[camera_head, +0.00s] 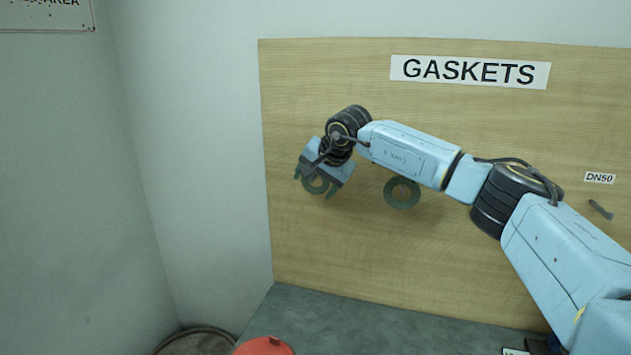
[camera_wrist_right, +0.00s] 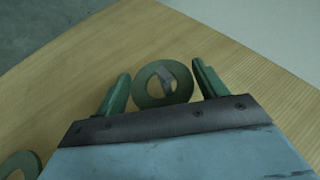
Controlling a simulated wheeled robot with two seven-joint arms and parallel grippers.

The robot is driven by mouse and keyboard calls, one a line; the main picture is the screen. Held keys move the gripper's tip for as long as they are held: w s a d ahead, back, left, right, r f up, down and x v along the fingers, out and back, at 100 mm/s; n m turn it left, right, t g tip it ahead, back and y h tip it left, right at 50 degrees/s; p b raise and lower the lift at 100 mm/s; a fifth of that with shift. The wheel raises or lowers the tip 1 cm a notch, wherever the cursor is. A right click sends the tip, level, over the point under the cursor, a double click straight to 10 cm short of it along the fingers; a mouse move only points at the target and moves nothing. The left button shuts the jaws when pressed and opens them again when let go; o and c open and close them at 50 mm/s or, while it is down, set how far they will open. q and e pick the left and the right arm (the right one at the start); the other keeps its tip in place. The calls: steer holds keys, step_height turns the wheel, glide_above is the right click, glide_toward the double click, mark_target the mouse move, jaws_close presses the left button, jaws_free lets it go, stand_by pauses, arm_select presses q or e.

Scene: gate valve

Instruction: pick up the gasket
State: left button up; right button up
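A dark green ring gasket (camera_head: 316,187) hangs on the wooden board, at the left of the board in the head view. In the right wrist view the gasket (camera_wrist_right: 142,92) has a grey peg (camera_wrist_right: 167,77) through its hole. My right gripper (camera_head: 313,184) is at this gasket, with one green finger on each side of it. In the wrist view the fingers of this gripper (camera_wrist_right: 161,73) stand apart, with small gaps to the ring. A second green gasket (camera_head: 402,204) hangs to the right and shows partly in the wrist view (camera_wrist_right: 34,160). My left gripper is out of view.
The wooden board (camera_head: 340,260) bears a GASKETS sign (camera_head: 470,72). A DN50 label (camera_head: 599,178) and a bare peg (camera_head: 600,209) are at its right. Below are a grey surface (camera_head: 370,325), a red object (camera_head: 263,347) and a round rim (camera_head: 195,342).

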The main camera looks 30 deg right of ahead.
steer(key=c, duration=0.8)
steer(key=shift+o, duration=0.2)
steer(key=shift+r, duration=0.15)
steer(key=shift+r, duration=0.2)
steer(key=s+a+b, duration=0.5)
steer(key=s+a, duration=0.6)
steer(key=a, duration=0.2)
steer(key=shift+s+a+r+b, duration=0.3)
steer(key=shift+s+a+r, duration=0.05)
steer(key=shift+r, duration=0.1)
